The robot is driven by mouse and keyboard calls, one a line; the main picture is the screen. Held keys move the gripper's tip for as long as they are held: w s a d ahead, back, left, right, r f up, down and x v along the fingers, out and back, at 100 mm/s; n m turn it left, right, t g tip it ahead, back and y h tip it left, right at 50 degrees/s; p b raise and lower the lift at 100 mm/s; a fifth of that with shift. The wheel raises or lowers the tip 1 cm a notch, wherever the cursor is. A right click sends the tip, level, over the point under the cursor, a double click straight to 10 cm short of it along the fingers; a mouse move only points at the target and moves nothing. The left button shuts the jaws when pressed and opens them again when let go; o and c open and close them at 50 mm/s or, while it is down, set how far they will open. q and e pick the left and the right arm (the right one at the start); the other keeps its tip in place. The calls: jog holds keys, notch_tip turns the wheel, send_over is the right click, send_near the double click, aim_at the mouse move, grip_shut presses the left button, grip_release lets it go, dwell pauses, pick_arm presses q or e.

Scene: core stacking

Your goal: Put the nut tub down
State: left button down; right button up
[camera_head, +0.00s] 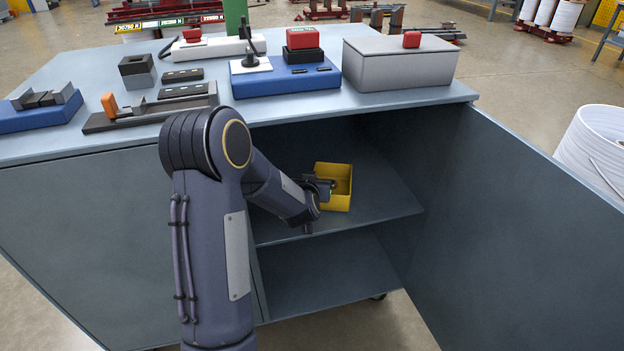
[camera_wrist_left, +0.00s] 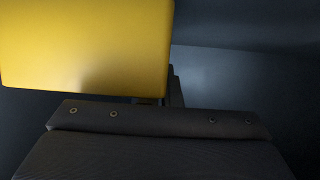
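The nut tub (camera_head: 336,201) is a yellow open-topped box inside the open cabinet, over the upper shelf (camera_head: 385,205). It looks roughly upright; I cannot tell whether its base touches the shelf. My left gripper (camera_head: 326,186) reaches in from the left and is shut on the tub's near-left wall, with a finger showing inside the rim. In the left wrist view the tub's yellow wall (camera_wrist_left: 85,45) fills the upper left, close to the dark gripper body. The fingertips are hidden there. The tub's contents are not clear. My right gripper is not in view.
The cabinet door (camera_head: 530,230) stands open at the right. The shelf is bare right of the tub. A lower shelf (camera_head: 320,275) is empty. The cabinet top (camera_head: 330,105) holds a grey box (camera_head: 400,65), a blue fixture (camera_head: 285,78) and several small parts.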

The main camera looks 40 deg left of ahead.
pick_arm(q)
jog(key=shift+f+b, duration=0.55)
dwell(0.4)
jog(key=c, duration=1.6)
grip_release()
jog(key=shift+o, duration=0.2)
jog(key=shift+s+r, duration=0.1)
